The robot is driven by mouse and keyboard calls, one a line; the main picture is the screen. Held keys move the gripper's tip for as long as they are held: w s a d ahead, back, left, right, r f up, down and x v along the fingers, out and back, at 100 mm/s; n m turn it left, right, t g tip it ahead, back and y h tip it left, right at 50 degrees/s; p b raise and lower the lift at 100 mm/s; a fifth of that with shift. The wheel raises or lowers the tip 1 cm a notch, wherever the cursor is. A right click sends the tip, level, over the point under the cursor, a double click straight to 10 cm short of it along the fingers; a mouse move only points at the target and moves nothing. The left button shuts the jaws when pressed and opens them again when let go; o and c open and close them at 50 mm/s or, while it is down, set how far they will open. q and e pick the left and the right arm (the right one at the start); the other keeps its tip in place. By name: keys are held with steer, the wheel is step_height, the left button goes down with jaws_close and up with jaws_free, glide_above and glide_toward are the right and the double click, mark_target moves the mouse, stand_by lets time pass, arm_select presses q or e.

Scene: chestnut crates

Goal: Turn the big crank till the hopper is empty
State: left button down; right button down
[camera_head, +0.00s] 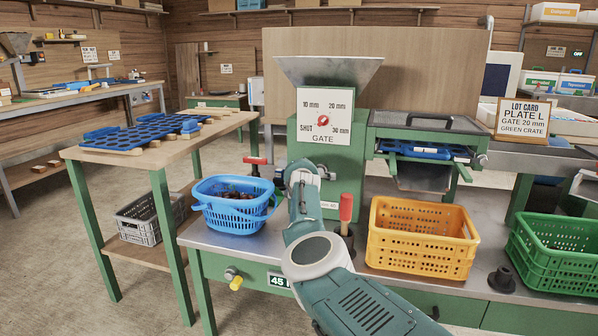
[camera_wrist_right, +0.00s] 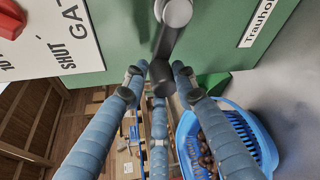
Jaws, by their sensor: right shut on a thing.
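The hopper (camera_head: 330,70) is a grey metal funnel on top of the green machine (camera_head: 350,180); its inside is hidden from this angle. The big crank shows in the right wrist view as a dark arm (camera_wrist_right: 168,38) running from a silver hub to a dark grip. My right gripper (camera_wrist_right: 161,85) is shut around this grip; in the head view it (camera_head: 303,172) is in front of the machine's left side and hides most of the crank. The gate dial (camera_head: 323,121) has a red knob; its exact setting is unclear. My left gripper is not in view.
A blue basket (camera_head: 233,221) with chestnuts stands left of my right arm. A yellow crate (camera_head: 420,262) and a green crate (camera_head: 555,265) stand to the right. A red-handled tool (camera_head: 346,207) stands close by my arm. The lot card (camera_head: 523,118) reads plate L, gate 20 mm, green crate.

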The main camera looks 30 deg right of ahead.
steer(key=shift+s+d+f, duration=0.15)
steer(key=shift+s+d, duration=0.05)
steer(key=shift+d, duration=0.2)
steer(key=c, duration=1.5)
jaws_free()
steer(key=shift+s, duration=0.1)
steer(key=shift+o, duration=0.2)
steer(key=shift+d, duration=0.1)
steer(key=shift+a, duration=0.3)
steer(key=shift+s+a, duration=0.1)
steer(key=shift+a, duration=0.05)
steer(key=v, duration=0.7)
